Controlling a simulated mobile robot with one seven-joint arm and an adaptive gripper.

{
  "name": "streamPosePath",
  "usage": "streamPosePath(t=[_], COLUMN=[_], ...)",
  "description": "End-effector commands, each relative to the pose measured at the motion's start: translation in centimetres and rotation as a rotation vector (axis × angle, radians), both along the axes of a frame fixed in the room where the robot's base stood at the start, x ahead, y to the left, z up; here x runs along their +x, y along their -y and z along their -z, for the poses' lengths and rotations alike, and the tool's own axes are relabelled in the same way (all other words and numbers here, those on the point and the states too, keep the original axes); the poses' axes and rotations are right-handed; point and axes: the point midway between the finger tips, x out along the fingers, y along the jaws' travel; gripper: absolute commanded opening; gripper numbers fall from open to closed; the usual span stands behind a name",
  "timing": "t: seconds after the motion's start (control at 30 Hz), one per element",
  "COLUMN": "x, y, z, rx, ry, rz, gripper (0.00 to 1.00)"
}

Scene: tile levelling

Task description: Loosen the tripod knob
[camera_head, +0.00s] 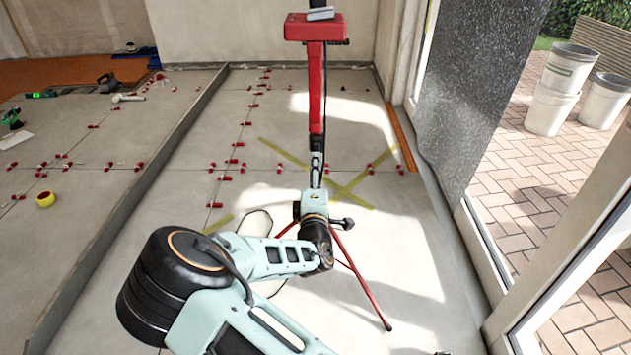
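A red tripod stands in the middle of the view. Its upright column (316,95) carries a wide red head (315,28), and thin red legs (365,282) spread over the floor. My arm reaches in from below and its wrist overlaps the tripod's lower middle.
Tiles with several red levelling clips (230,161) lie around. Yellow tape (350,193) forms a cross behind the tripod. A low raised strip (130,200) runs along the left. Glass doors and white buckets (553,100) are at the right.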

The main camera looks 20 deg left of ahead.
Motion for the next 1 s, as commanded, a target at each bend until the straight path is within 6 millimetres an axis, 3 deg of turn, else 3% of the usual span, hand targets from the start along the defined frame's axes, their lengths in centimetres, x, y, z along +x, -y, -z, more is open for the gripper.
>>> streamPosePath(t=[0.1,0.33,0.8,0.93,1.0], x=[-1.8,-3.3,-3.2,-2.4,-1.7], y=[0.4,0.8,1.0,2.5,4.2], z=[0.0,0.0,-0.1,-1.1,-2.0], rx=[0.000,0.000,0.004,0.044,0.090], ry=[-0.001,0.000,-0.002,-0.036,-0.076], rz=[-0.001,0.000,0.004,0.045,0.090], gripper=[0.61,0.61,0.61,0.61,0.61])
